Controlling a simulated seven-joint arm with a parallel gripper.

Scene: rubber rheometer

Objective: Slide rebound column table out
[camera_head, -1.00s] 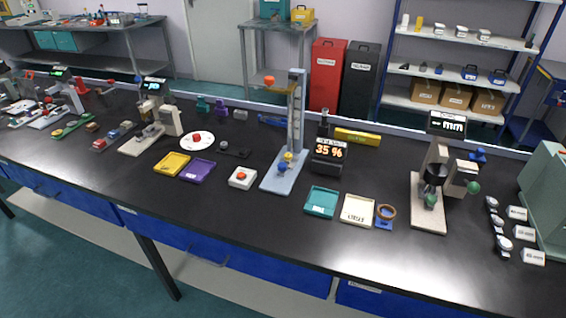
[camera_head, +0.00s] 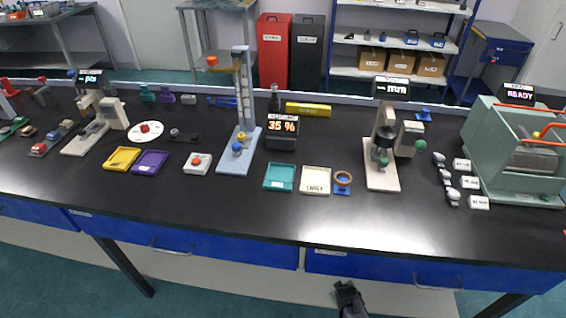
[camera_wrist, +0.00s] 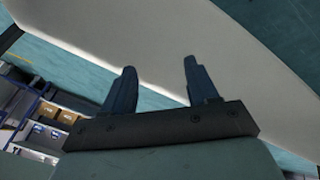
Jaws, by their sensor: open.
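The rebound column (camera_head: 243,90) stands upright on a pale blue base plate (camera_head: 235,164) in the middle of the bench. In the head view a dark part of my arm shows at the bottom edge, below the bench front and well away from the column.
A red-buttoned white box (camera_head: 197,163) sits left of the base plate. Teal (camera_head: 280,177) and cream (camera_head: 316,181) trays lie to its right. A beige gauge stand (camera_head: 382,150) and green machine (camera_head: 515,150) stand farther right. The bench's front strip is clear.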

